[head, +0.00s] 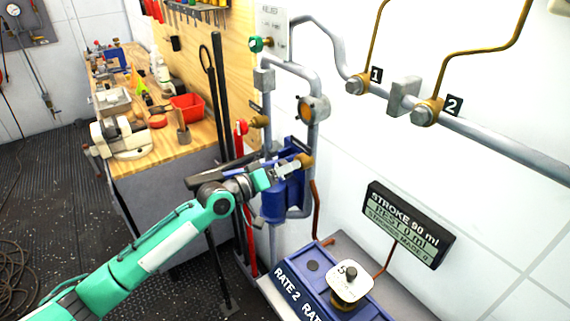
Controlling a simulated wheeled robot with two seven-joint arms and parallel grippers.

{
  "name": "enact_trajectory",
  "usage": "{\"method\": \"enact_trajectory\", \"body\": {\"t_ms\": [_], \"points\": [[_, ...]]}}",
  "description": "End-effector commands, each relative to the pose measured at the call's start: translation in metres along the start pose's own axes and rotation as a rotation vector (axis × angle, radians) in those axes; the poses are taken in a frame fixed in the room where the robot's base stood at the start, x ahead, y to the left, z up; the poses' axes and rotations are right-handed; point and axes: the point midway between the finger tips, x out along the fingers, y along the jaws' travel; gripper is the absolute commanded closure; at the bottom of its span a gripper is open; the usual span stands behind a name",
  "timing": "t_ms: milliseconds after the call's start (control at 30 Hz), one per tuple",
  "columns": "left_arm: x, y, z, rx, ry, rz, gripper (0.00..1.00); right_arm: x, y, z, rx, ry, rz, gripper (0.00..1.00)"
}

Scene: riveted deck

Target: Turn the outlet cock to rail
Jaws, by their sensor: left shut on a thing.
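My left gripper (293,166) reaches in from the lower left, in front of a blue pump body (270,207) on the wall pipework. It is shut at a small brass fitting (306,160), which looks like the outlet cock; the fingers partly cover it, so its setting cannot be read. The grey rail pipe (480,131) runs along the wall at the right, with brass fittings marked 1 and 2. My right gripper is not in view.
A display (409,226) reads "STROKE 90 ml". Below it, a blue tray (350,313) marked "RATE 2" holds a weight-like piece (349,286). Black and red upright bars stand beside the pump. A cluttered workbench (185,146) is behind; dark floor is open at left.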

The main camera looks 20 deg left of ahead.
Motion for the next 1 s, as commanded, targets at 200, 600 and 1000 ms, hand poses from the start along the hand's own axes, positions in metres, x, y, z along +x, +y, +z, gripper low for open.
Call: {"method": "enact_trajectory", "body": {"t_ms": [200, 600, 1000], "points": [[0.0, 0.002, -0.002, -0.203, 0.001, 0.0, 0.8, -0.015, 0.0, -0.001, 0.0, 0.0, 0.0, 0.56], [0.0, 0.001, -0.002, -0.492, 0.002, 0.0, 0.8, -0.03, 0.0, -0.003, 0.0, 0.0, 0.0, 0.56], [0.0, 0.0, -0.001, -0.602, 0.001, 0.0, 0.8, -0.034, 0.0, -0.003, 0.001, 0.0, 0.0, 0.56]]}}
